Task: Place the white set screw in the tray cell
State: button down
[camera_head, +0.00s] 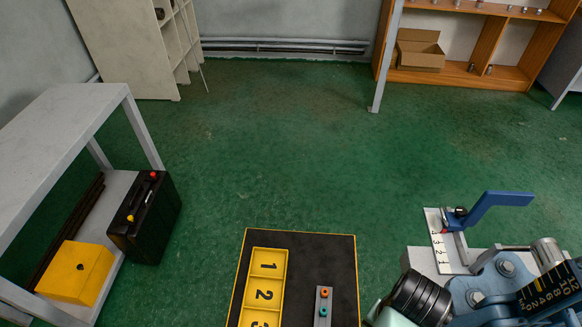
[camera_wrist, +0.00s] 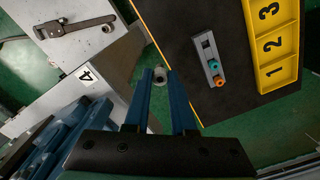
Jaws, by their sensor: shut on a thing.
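In the wrist view my gripper (camera_wrist: 161,78) has its two blue fingers closed around a small, round, pale grey-white piece with a dark hole, the set screw (camera_wrist: 160,74). It is held at the fingertips. The yellow tray (camera_head: 285,262) lies on a black mat in the head view, with cells marked 1, 2 and 3. The tray also shows in the wrist view (camera_wrist: 252,35), at the right, apart from the fingertips. The cells that I can see look empty; the tray's near end is cut off in the head view. I cannot make out my fingertips in the head view.
A grey block (camera_wrist: 203,45) with an orange and a teal screw lies on the black mat (camera_head: 310,245) beside the tray. A blue-handled clamp (camera_head: 497,205) and numbered plate (camera_head: 437,222) stand at the right. A pipe wrench (camera_wrist: 85,24) lies at upper left in the wrist view.

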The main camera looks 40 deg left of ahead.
aim_at(269, 264)
jog(key=j+z, duration=0.1)
jog(key=j, duration=0.35)
jog(key=k+j+z, duration=0.1)
jog(key=j, duration=0.3)
jog(key=k+j+z, duration=0.1)
jog(key=j, duration=0.35)
jog(key=k+j+z, duration=0.1)
jog(key=j, duration=0.3)
jog(key=i+j+z, duration=0.25)
jog(key=i+j, duration=0.25)
jog(key=j, duration=0.1)
